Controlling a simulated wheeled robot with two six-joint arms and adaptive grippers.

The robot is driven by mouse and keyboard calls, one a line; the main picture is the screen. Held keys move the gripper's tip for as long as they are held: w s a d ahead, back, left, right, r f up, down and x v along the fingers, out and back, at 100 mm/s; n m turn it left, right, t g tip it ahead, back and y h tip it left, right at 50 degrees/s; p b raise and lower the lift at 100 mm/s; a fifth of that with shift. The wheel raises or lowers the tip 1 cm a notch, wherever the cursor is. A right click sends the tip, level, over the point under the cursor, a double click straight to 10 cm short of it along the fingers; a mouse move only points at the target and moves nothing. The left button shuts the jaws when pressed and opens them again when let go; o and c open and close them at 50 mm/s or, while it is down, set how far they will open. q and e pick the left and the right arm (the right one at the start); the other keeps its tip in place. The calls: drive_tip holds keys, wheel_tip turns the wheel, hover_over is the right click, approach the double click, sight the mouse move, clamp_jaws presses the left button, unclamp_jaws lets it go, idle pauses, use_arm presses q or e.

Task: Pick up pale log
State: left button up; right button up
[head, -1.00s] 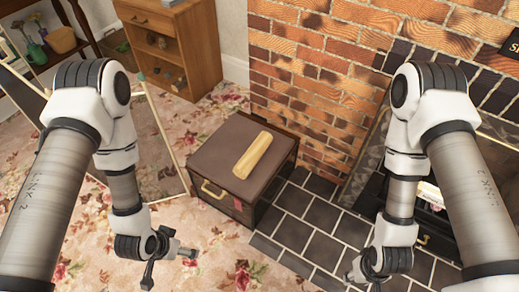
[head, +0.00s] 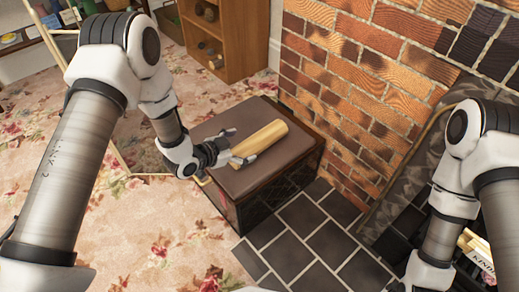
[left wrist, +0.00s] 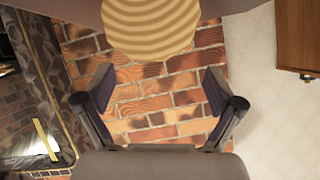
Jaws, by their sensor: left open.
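The pale log (head: 264,139) lies on the brown top of a low chest (head: 285,163). My left gripper (head: 233,147) is open at the log's near left end, with a finger to each side and nothing held. In the left wrist view the log's round, ringed end (left wrist: 150,25) shows at the top, beyond the open left gripper (left wrist: 158,80). Whether a finger touches the log I cannot tell. My right arm is at the lower right of the head view; its gripper is cut off by the frame.
A brick wall (head: 352,75) rises right behind the chest. Dark hearth tiles (head: 300,230) lie in front and to the right. A wooden shelf unit (head: 233,38) stands at the back. Flowered carpet (head: 150,225) on the left is clear.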

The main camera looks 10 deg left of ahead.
sight(253, 142)
use_arm(q)
drive_tip(key=b+x, duration=0.1)
drive_tip(key=x, duration=0.1)
drive_tip(key=b+x, duration=0.2)
drive_tip(key=x, duration=0.1)
drive_tip(key=shift+d+f, duration=0.1)
drive_tip(key=shift+f, duration=0.3)
drive_tip(key=shift+w+d, duration=0.15)
drive_tip(key=shift+w, duration=0.1)
drive_tip(key=shift+r, duration=0.2)
drive_tip(key=shift+c, duration=0.3)
drive_tip(key=shift+s, duration=0.1)
drive_tip(key=c, duration=1.5)
drive_tip(key=shift+c, duration=0.2)
drive_tip(key=shift+r, duration=0.1)
